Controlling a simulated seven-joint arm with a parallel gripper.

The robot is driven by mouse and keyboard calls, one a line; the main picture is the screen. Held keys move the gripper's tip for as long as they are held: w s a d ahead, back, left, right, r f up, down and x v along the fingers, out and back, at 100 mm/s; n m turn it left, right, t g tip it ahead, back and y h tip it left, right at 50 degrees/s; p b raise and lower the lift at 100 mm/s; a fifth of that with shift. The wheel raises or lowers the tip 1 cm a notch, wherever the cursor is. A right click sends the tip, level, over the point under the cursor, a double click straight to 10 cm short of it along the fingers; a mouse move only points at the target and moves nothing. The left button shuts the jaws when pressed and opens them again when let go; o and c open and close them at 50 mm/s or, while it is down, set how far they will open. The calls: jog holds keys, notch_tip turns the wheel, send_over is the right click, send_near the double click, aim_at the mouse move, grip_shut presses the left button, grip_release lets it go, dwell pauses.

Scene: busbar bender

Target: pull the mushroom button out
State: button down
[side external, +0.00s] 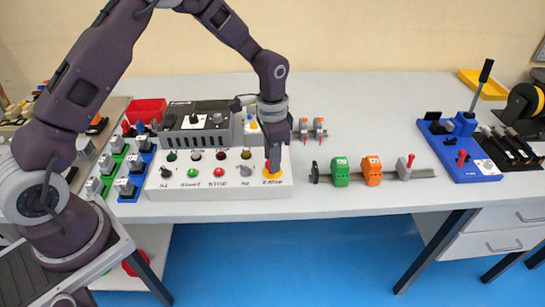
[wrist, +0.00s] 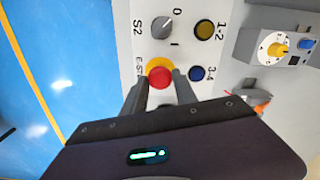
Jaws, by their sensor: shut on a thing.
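The mushroom button (wrist: 160,72) is red on a yellow round base, with a partly hidden "E-S..." label beside it in the wrist view. It sits at the right end of the white control box (side external: 220,192). My gripper (wrist: 158,78) reaches down over it, with one finger on each side of the red head, shut on it. In the side view my gripper (side external: 273,160) points straight down at the box's right end. There the red head is mostly hidden by the fingers, and yellow shows beneath them.
The box also carries a grey S2 selector (wrist: 161,27), a yellow lamp (wrist: 204,30) and a blue lamp (wrist: 197,73) near my fingers. A grey device with a yellow knob (wrist: 279,48) stands close by. A rail with green and orange blocks (side external: 371,171) lies to the right.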

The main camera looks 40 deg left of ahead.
jog(key=c, duration=1)
grip_release()
jog(key=shift+r, duration=0.15)
jog(key=shift+o, duration=0.2)
notch_tip(320, 180, up, 7)
jog(key=shift+r, duration=0.1)
notch_tip(320, 180, up, 7)
jog(key=t, duration=0.1)
send_over(263, 177)
jog(key=s+r+n+t, duration=0.2)
jog(key=s+r+n, duration=0.1)
jog(key=s+r, duration=0.65)
jog(key=s+a+n+t, duration=0.1)
jog(key=s+n+t, duration=0.1)
jog(key=s, duration=1.4)
jog(key=shift+s+r+n+t, duration=0.25)
jog(key=shift+r+n+t, duration=0.05)
jog(key=shift+n, duration=0.2)
